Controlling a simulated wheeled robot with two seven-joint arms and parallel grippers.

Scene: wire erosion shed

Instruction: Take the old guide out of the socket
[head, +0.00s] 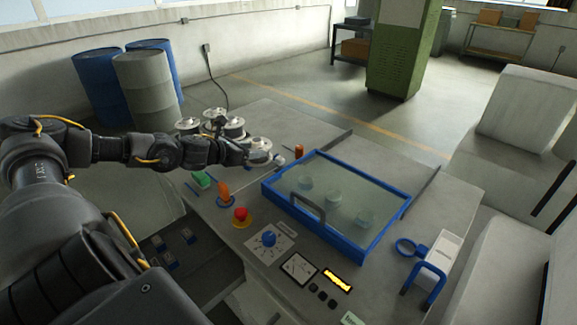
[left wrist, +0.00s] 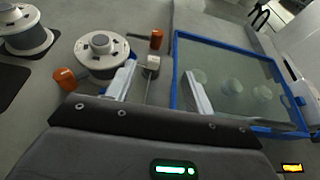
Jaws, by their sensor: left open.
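My left gripper (head: 277,158) reaches over the bench from the left, beside the wire spools. In the left wrist view its two pale fingers stand apart, and the gripper (left wrist: 160,88) is open with nothing held between them. A small pale block (left wrist: 153,62) with a thin dark rod below it shows between and just beyond the fingers. I cannot tell whether this block is the old guide or part of its socket. In the head view the same spot is too small to make out. My right gripper is in neither view.
A wire spool (left wrist: 102,50) stands close to the left finger. Orange knobs (head: 222,191) (head: 299,150) stand nearby. A blue-framed clear cover (head: 335,200) lies to the right, with round shapes beneath.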

